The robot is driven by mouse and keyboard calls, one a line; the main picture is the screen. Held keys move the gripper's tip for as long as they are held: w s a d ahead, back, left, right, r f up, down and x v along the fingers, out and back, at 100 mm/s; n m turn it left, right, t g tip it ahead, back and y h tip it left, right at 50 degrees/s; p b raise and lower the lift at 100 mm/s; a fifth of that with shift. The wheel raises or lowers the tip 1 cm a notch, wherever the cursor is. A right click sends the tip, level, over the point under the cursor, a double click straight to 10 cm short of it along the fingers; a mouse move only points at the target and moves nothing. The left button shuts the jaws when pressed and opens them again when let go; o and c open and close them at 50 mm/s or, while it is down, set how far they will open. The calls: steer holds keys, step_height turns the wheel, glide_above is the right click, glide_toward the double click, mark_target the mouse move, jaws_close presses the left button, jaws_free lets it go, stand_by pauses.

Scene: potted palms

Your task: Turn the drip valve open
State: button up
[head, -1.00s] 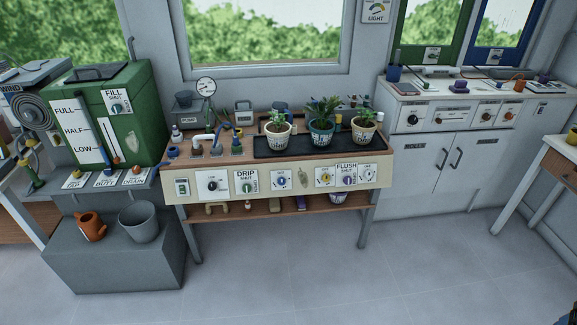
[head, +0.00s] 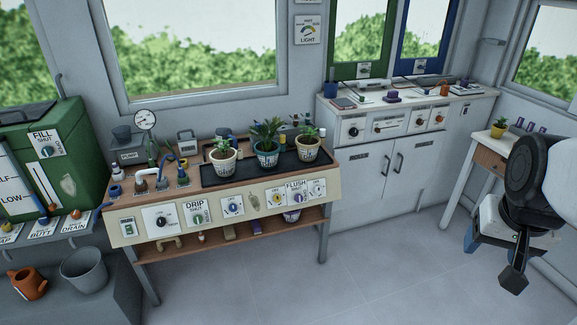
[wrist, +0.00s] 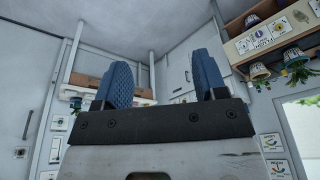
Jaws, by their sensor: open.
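The drip valve is a small green knob (head: 199,218) on a white plate labelled DRIP and SHUT, with further lettering at its right. It sits on the cream front panel (head: 153,241) of the potting bench, left of centre in the head view. My gripper is at the far right of the head view, well away from the bench and partly hidden by my arm. In the wrist view its two blue fingers (wrist: 163,80) stand wide apart with nothing between them. I cannot make out the drip valve in the wrist view.
Other knobs and the FLUSH plate (head: 296,192) share the panel. Potted plants (head: 266,153) stand on a black tray (head: 210,182) above. A green tank (head: 79,165) is at left, a white cabinet (head: 371,186) at right. The floor in front is clear.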

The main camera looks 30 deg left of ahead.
steer(key=w+a+f+n+y, duration=0.1)
steer(key=w+a+f+n, duration=0.1)
steer(key=w+a, duration=1.6)
steer(key=w+a+f, duration=0.2)
steer(key=w+a, duration=0.1)
steer(key=a, duration=0.3)
steer(key=w+a+f, duration=0.2)
steer(key=w+a, duration=0.1)
steer(key=a, duration=0.2)
steer(key=n+y, duration=0.3)
steer(key=n, duration=0.1)
glide_above(198, 220)
steer(key=s+d, duration=0.2)
steer(key=d, duration=0.1)
step_height(198, 220, down, 36)
steer(key=shift+w+f+g, duration=0.15)
steer(key=shift+f+g, duration=0.1)
steer(key=shift+g, duration=0.05)
steer(key=shift+a+f+n, duration=0.15)
steer(key=shift+n, duration=0.15)
steer(key=shift+x, duration=3.75)
